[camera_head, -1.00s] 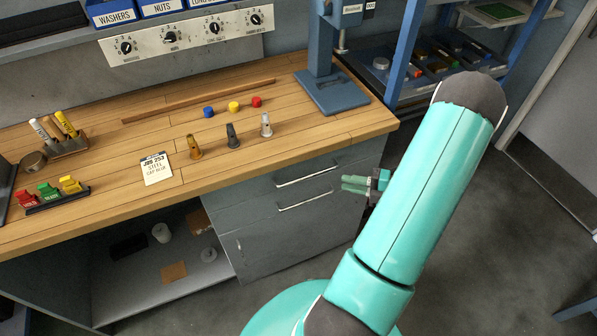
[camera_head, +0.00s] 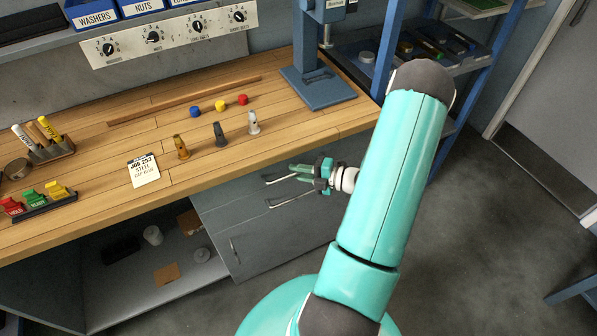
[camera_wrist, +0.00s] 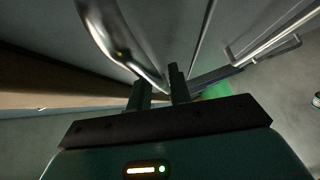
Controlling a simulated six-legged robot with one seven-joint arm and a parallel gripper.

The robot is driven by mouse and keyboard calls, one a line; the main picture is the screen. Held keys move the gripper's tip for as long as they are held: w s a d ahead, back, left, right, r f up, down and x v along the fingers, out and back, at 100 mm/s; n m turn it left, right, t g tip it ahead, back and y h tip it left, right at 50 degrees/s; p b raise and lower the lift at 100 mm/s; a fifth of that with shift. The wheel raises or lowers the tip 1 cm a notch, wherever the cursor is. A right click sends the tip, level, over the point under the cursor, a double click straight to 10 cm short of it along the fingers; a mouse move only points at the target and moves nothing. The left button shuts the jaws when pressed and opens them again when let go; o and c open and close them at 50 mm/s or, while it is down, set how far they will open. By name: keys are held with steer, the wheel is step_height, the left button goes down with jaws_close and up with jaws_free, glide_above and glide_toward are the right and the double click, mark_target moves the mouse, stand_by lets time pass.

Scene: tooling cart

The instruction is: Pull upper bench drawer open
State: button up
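The upper bench drawer is shut, its grey front under the right part of the wooden benchtop. Its bar handle (camera_head: 278,179) shows just left of my gripper (camera_head: 298,172) in the head view. In the wrist view the curved metal handle (camera_wrist: 118,42) runs down toward the gap between my two dark fingers (camera_wrist: 160,88). The fingers are apart, with a narrow gap between them. I cannot tell whether they touch the bar. The lower drawer's handle (camera_head: 291,197) is just below, and a second handle (camera_wrist: 268,40) shows at right in the wrist view.
The benchtop (camera_head: 215,165) overhangs just above the drawers and carries small parts, a job card (camera_head: 144,170) and a blue press stand (camera_head: 318,88). A blue shelf rack (camera_head: 385,60) stands at right. Floor in front is clear.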

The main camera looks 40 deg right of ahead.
steer(key=shift+w, duration=0.1)
jaws_close()
steer(key=shift+s, duration=0.2)
